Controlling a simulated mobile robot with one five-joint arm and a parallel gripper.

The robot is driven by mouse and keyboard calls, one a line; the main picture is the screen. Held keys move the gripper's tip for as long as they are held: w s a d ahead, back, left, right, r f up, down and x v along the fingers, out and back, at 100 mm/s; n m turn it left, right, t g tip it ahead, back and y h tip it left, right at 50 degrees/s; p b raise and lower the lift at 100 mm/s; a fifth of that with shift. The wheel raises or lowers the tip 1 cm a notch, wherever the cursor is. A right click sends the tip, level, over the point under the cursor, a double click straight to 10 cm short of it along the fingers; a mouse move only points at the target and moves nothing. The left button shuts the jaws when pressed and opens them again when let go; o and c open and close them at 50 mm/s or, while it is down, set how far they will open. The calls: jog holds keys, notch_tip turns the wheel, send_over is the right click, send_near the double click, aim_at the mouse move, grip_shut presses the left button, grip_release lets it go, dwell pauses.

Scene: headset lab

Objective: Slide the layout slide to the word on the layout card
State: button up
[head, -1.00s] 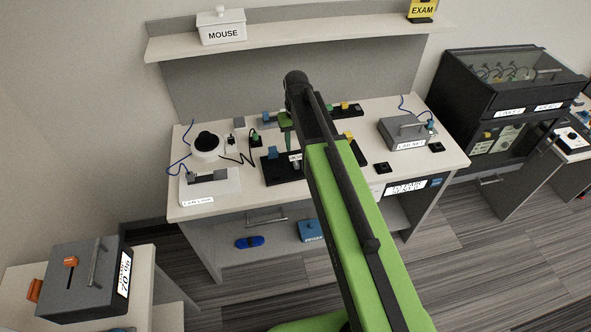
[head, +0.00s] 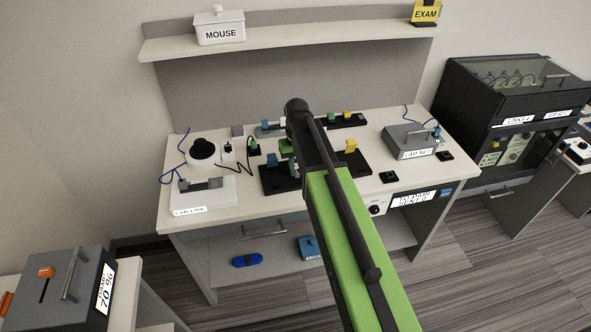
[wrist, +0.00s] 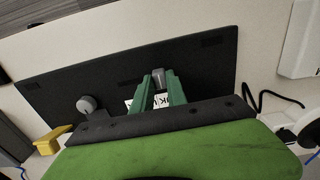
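My gripper (wrist: 159,79) has two green fingers, apart, pointing at a black board (wrist: 95,72) in the wrist view. A small grey tab (wrist: 158,74) stands between or just past the fingertips; I cannot tell whether they touch it. A white label with dark letters (wrist: 160,100) shows partly between the fingers, mostly hidden. A round grey knob (wrist: 87,104) is on the board to the left. In the head view my gripper (head: 289,160) is mostly hidden by my arm, above the black board (head: 274,184) on the desk. I cannot make out the layout card.
A white device (head: 203,155) with cables is left, a grey lidded box (head: 410,141) right.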

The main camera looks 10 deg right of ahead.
grip_shut()
dwell(0.5)
dwell(0.7)
